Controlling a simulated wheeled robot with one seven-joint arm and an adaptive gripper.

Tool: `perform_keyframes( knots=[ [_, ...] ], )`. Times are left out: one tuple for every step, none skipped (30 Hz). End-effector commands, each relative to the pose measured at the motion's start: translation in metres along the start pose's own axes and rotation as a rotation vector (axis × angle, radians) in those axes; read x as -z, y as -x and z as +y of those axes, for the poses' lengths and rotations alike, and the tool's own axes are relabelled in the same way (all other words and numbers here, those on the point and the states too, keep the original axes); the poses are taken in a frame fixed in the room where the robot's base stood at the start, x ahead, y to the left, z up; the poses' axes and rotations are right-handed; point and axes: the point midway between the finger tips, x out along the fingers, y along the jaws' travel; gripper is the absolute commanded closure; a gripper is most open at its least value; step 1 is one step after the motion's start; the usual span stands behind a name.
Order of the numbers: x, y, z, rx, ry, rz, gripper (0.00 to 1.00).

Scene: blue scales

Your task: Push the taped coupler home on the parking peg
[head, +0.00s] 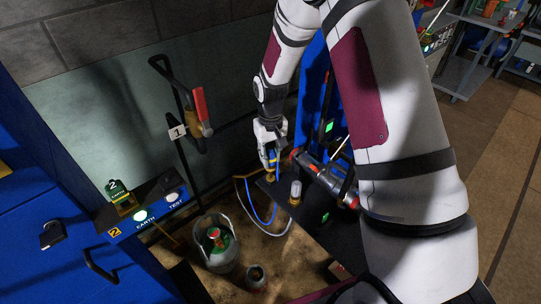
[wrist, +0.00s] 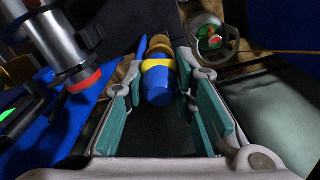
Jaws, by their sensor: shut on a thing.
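The coupler (wrist: 158,88) is a blue cylinder with a yellow tape band, in the middle of the wrist view. My gripper (wrist: 159,72) has its teal-padded fingers on both sides of it and is shut on it. In the head view, my gripper (head: 271,147) points down over the dark bench, with the blue and yellow coupler (head: 272,159) below its fingers. A brass-coloured piece (wrist: 158,44) lies in line with the coupler's far end; I cannot tell whether this is the parking peg or how deeply the coupler sits on it.
A grey pipe with red rings (wrist: 79,65) runs close beside my gripper. Blue and pale hoses (head: 262,215) loop below the bench (head: 300,212). A gas cylinder (head: 217,245) stands on the floor. A red-handled lever (head: 201,106) is on the wall, left of my arm.

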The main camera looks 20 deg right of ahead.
Motion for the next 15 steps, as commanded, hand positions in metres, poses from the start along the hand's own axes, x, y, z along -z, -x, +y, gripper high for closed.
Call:
perform_keyframes(
  knots=[
    [0.0000, 0.0001, 0.0000, 0.000, 0.000, 0.000, 1.00],
    [0.0000, 0.0001, 0.0000, 0.000, 0.000, 0.000, 1.00],
    [0.0000, -0.0001, 0.0000, 0.000, 0.000, 0.000, 1.00],
    [0.0001, -0.0004, 0.0000, 0.000, 0.000, 0.000, 1.00],
    [0.0001, -0.0007, 0.0000, 0.000, 0.000, 0.000, 1.00],
    [0.0001, -0.0013, 0.0001, 0.000, 0.000, 0.000, 1.00],
    [0.0002, -0.0019, 0.0000, 0.000, 0.000, 0.000, 1.00],
    [0.0002, -0.0025, 0.0000, 0.000, 0.000, 0.000, 1.00],
    [0.0003, -0.0034, 0.0000, 0.000, 0.000, 0.000, 1.00],
    [0.0003, -0.0041, 0.0001, 0.000, 0.000, 0.000, 1.00],
    [0.0003, -0.0048, 0.0001, 0.000, 0.000, 0.000, 1.00],
    [0.0003, -0.0057, 0.0001, 0.000, 0.000, 0.000, 1.00],
    [0.0004, -0.0064, 0.0001, 0.000, 0.000, 0.000, 1.00],
    [0.0003, -0.0071, 0.0001, 0.000, 0.000, 0.000, 1.00],
    [0.0003, -0.0080, 0.0001, 0.000, 0.000, 0.000, 1.00]
  ],
)
